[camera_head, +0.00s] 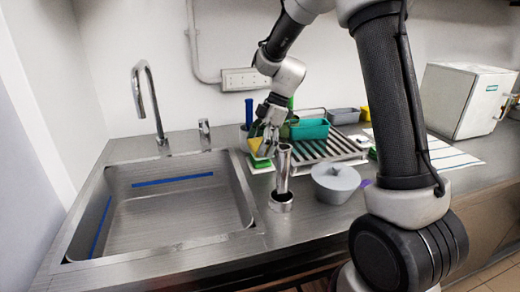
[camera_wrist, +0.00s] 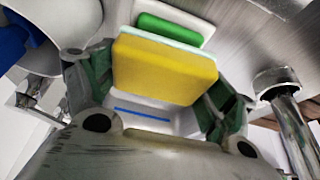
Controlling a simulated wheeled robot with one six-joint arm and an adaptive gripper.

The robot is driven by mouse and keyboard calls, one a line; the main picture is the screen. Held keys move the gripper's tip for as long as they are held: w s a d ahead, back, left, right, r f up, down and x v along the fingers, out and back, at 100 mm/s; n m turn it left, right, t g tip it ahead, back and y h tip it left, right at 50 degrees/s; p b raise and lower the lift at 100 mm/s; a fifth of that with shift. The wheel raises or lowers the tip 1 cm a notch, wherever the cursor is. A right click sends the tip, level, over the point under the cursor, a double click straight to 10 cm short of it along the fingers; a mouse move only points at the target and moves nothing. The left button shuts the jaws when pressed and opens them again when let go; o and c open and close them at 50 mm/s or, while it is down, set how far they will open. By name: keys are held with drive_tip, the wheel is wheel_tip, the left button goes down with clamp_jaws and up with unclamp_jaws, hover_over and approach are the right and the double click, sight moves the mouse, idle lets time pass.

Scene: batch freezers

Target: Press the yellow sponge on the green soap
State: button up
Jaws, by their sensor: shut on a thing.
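My gripper (camera_head: 266,143) is shut on the yellow sponge (camera_head: 255,147), beside the sink's right rim. In the wrist view, the sponge (camera_wrist: 165,70) sits between my two finger pads, with a pale layer along its far edge. The green soap (camera_wrist: 170,30) lies on a white dish (camera_wrist: 196,25) just beyond the sponge in that view. In the head view, the white dish (camera_head: 258,171) is low beneath the sponge, and the soap is mostly hidden. I cannot tell whether the sponge touches the soap.
A metal cylinder (camera_head: 283,172) stands upright just in front of my gripper. A drying rack (camera_head: 330,150) and teal container (camera_head: 310,129) stand behind. The sink (camera_head: 165,200) is empty at left.

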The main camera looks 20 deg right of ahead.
sight(254, 144)
drive_tip(key=shift+r, duration=2.45)
